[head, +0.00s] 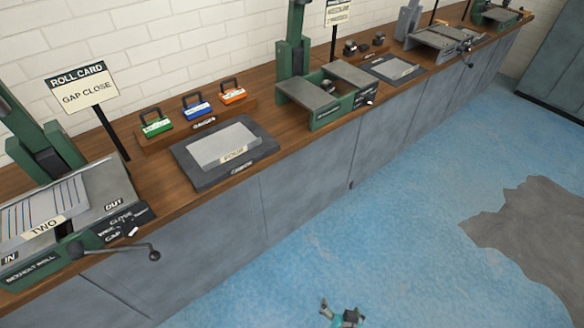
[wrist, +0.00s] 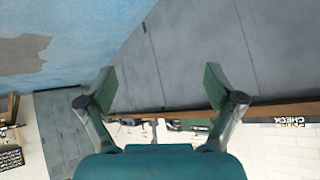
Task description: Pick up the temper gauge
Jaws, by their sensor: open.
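Three small gauges with dark handles stand in a row on a wooden rack (head: 160,143) on the bench: a green one (head: 156,124), a blue one (head: 197,108) and an orange one (head: 233,95). Their labels are too small to read, so I cannot tell which is the temper gauge. My gripper (head: 342,312) shows at the bottom edge of the head view, over the blue floor, well apart from the gauges. In the wrist view my gripper (wrist: 161,85) has its fingers wide apart with nothing between them. No gauge can be made out in the wrist view.
A dark tray (head: 262,147) with a grey plate (head: 223,145) lies in front of the rack. Another green-framed machine (head: 330,105) stands right. The blue floor (head: 400,215) is clear.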

